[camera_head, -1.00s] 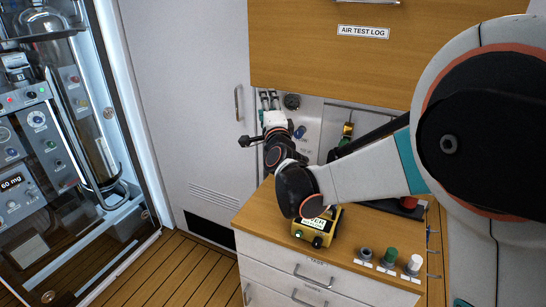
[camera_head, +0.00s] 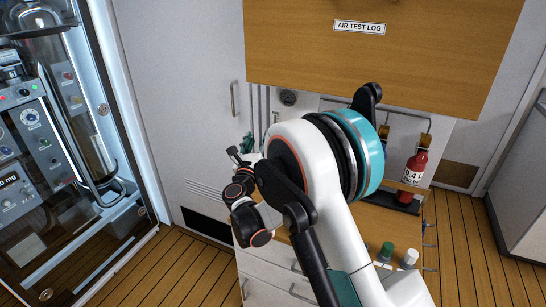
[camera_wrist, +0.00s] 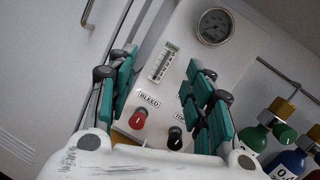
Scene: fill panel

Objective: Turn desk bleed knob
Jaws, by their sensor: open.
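The red bleed knob (camera_wrist: 138,119) sits on the pale panel under a BLEED label (camera_wrist: 149,101) in the wrist view. It shows between my spread teal fingers, low in the picture, and appears apart from them. A black knob (camera_wrist: 175,137) is to its right, under a partly hidden label. My gripper (camera_wrist: 162,72) is open and empty, facing the panel. In the head view my gripper (camera_head: 241,153) is small, left of my arm, near the cabinet door. My arm hides the bleed knob there.
A round gauge (camera_wrist: 214,26) and a scale tube (camera_wrist: 162,62) are on the panel. Bottles, one of them blue (camera_wrist: 288,162), stand at its right. In the head view a red bottle (camera_head: 415,168) and green (camera_head: 387,250) and white (camera_head: 410,257) capped items are right of my arm.

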